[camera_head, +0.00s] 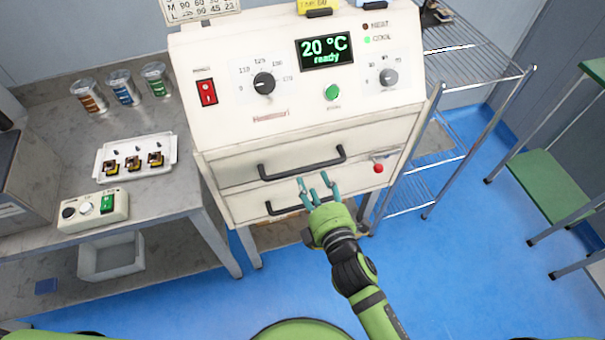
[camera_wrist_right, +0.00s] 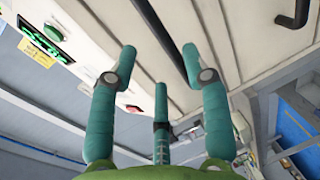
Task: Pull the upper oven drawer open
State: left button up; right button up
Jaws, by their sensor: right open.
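The cream oven (camera_head: 300,98) stands in the middle of the head view, its display reading "20 °C ready". Its upper drawer (camera_head: 235,171) looks shut and has a black bar handle (camera_head: 300,165). The lower drawer (camera_head: 245,206) has a similar handle (camera_head: 285,208), partly hidden by my fingers. My right gripper (camera_head: 317,187) is open and empty, just below the upper handle in the head view. In the right wrist view the upper handle (camera_wrist_right: 160,35) runs between the spread teal fingers (camera_wrist_right: 160,85); I cannot tell whether they touch it. My left gripper is not in view.
A red knob (camera_head: 377,168) sits right of the upper handle. A bench (camera_head: 60,165) with cans, a white parts tray (camera_head: 103,170) and a control box (camera_head: 93,210) stands left. A wire rack (camera_head: 460,70) stands right. The blue floor before the oven is clear.

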aim_at(307, 169)
jog(key=x, duration=0.5)
jog(key=shift+w+d+f, duration=0.1)
jog(key=shift+w, duration=0.25)
jog(key=shift+w+a+f, duration=0.1)
jog(key=shift+w+a, duration=0.15)
jog(key=shift+w, duration=0.35)
jog(key=shift+w+f, duration=0.1)
jog(key=shift+w, duration=0.05)
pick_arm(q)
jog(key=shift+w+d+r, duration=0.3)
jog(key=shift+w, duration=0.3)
pick_arm(e)
grip_shut()
